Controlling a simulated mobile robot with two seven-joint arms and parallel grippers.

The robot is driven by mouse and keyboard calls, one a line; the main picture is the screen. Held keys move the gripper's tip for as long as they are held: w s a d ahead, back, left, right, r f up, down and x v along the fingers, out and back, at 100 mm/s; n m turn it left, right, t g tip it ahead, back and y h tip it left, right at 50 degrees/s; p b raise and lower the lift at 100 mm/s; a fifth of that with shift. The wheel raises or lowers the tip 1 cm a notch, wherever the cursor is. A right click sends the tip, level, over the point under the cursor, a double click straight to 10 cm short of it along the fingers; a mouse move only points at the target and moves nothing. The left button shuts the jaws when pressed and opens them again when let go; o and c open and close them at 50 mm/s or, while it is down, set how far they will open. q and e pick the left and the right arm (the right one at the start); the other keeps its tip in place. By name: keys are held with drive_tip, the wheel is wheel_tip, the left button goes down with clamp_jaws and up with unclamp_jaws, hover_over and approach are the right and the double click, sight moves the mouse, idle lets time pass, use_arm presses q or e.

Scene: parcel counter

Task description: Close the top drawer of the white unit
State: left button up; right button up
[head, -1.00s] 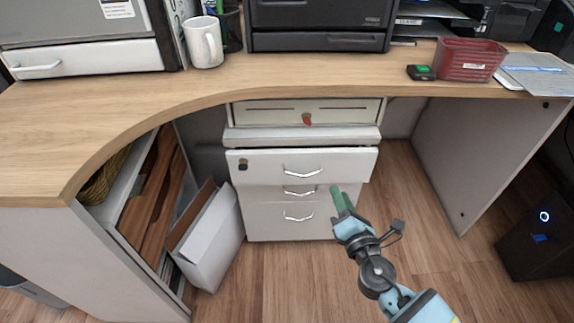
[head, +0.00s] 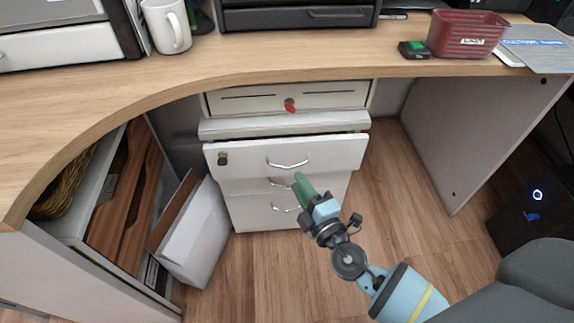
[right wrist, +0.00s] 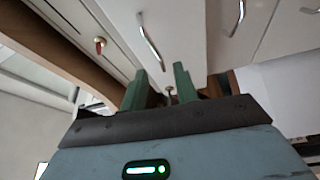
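The white unit (head: 284,123) stands under the desk, and its top drawer (head: 250,158) is pulled out beyond the lower drawer fronts. This drawer has a silver handle (head: 288,164) and a dark lock at its left. My right gripper (head: 300,185) has green fingers and is just in front of and below the top drawer's handle; contact cannot be told. In the right wrist view, the fingers of my right gripper (right wrist: 160,85) are apart with no held object between them. The top drawer handle (right wrist: 150,42) shows beyond them. My left gripper is not in view.
The curved wooden desk (head: 260,66) overhangs the unit. A thin drawer with a red key (head: 290,105) sits above it. A white box (head: 195,235) stands on the floor at left. A black computer (head: 530,215) is at right. Floor before the unit is clear.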

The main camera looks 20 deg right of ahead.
sight(288, 167)
drive_tip(key=w, duration=0.6)
drive_tip(key=shift+w+a+r, duration=0.2)
drive_tip(key=shift+w+a, duration=0.1)
drive_tip(key=shift+a, duration=0.05)
drive_tip(key=shift+c, duration=0.3)
clamp_jaws()
